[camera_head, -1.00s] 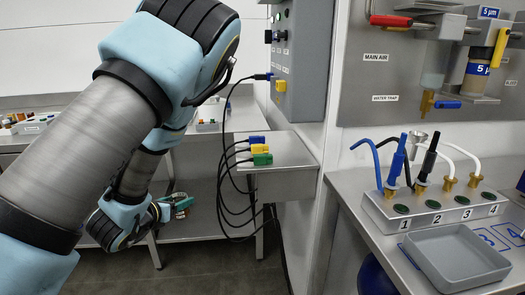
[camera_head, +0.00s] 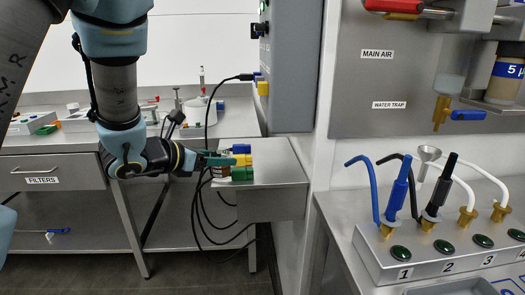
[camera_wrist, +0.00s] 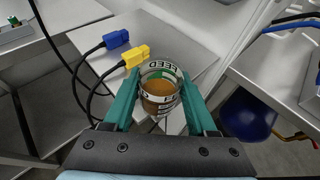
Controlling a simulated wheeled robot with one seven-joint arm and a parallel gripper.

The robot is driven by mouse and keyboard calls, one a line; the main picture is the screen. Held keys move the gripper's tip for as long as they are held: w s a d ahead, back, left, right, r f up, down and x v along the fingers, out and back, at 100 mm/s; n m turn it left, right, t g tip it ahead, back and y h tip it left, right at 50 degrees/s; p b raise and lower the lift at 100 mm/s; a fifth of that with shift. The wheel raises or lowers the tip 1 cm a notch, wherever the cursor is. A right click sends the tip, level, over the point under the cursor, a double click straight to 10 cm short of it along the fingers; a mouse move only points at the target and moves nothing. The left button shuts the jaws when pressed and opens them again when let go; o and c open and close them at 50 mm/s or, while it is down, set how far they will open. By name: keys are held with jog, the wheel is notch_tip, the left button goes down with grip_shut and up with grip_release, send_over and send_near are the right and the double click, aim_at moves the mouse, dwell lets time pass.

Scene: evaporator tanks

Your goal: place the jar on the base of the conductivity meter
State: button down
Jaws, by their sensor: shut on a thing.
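My gripper (camera_wrist: 159,84) has green fingers on either side of a clear jar (camera_wrist: 158,92), shut on it. The jar is marked FEED, has brown-orange contents and appears upright. In the head view my gripper (camera_head: 213,163) is at the left edge of the small steel shelf, beside the coloured plugs; the jar is hardly visible there. A pale device (camera_head: 203,108) with an upright, red-topped piece stands on the back bench. I cannot tell whether it is the conductivity meter; its base is unclear.
The back bench (camera_head: 60,143) holds small racks. A numbered valve block (camera_head: 420,262) stands on the right bench.

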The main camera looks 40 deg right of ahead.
jog(key=d+p, duration=0.1)
jog(key=d, duration=0.4)
jog(key=w+d+p, duration=0.1)
jog(key=d+p, duration=0.1)
jog(key=d, duration=0.3)
jog(key=d+p, duration=0.1)
jog(key=d, duration=0.4)
jog(key=shift+w+d, duration=0.25)
jog(key=shift+d+f+p, duration=0.2)
jog(key=shift+f+p, duration=0.25)
jog(key=shift+f, duration=0.2)
jog(key=shift+d+f+p, duration=0.15)
jog(key=shift+f+p, duration=0.3)
jog(key=shift+f, duration=0.65)
jog(key=shift+f, duration=0.2)
jog(key=shift+c, duration=1)
grip_release()
jog(key=shift+r, duration=0.1)
